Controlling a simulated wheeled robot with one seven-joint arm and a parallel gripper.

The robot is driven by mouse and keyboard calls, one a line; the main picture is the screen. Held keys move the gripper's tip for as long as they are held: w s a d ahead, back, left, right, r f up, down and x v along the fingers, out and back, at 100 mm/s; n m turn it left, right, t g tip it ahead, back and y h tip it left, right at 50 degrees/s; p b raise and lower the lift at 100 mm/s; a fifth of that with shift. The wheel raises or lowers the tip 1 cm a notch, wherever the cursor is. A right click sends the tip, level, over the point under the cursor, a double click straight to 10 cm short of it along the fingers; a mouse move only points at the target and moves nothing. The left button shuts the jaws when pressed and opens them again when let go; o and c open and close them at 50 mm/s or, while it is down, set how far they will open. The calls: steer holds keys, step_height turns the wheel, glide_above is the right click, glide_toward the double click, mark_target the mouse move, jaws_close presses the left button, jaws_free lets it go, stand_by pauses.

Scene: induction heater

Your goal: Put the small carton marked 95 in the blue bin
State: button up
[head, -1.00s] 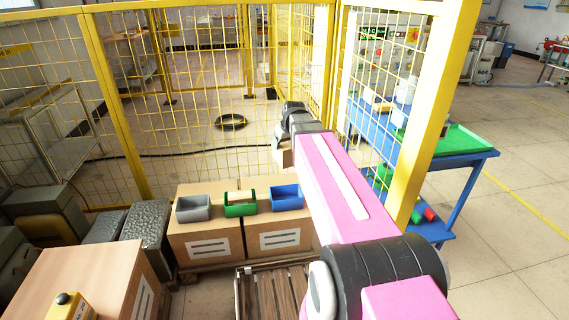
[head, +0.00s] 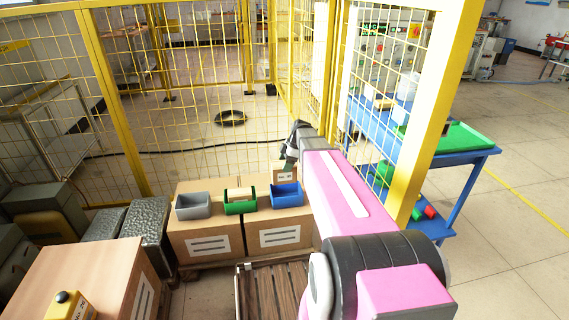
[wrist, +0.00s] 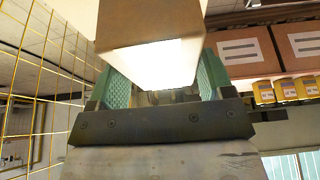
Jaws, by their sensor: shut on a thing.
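My gripper (wrist: 152,82) is shut on a small brown carton (wrist: 150,35), with a green-padded finger on either side of it in the wrist view. In the head view the carton (head: 285,176) hangs just behind and above the blue bin (head: 287,198), its white label facing the camera. The mark on the label is too small to read surely. The blue bin stands on a large cardboard box, at the right end of a row of bins. My arm covers the space to the right of the carton.
The green bin (head: 240,208) stands left of the blue one, with a pale block (head: 239,194) showing in it. The grey bin (head: 193,211) is at the left end. A yellow mesh fence (head: 205,130) rises behind the boxes. A blue table (head: 460,160) is at the right.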

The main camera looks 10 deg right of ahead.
steer(key=shift+w+f, duration=0.1)
steer(key=shift+f, duration=4.1)
steer(key=o, duration=1.5)
steer(key=shift+c, duration=0.2)
steer(key=v, duration=0.7)
steer(key=a+v, duration=0.1)
steer(key=v, duration=0.2)
steer(key=shift+r, duration=0.4)
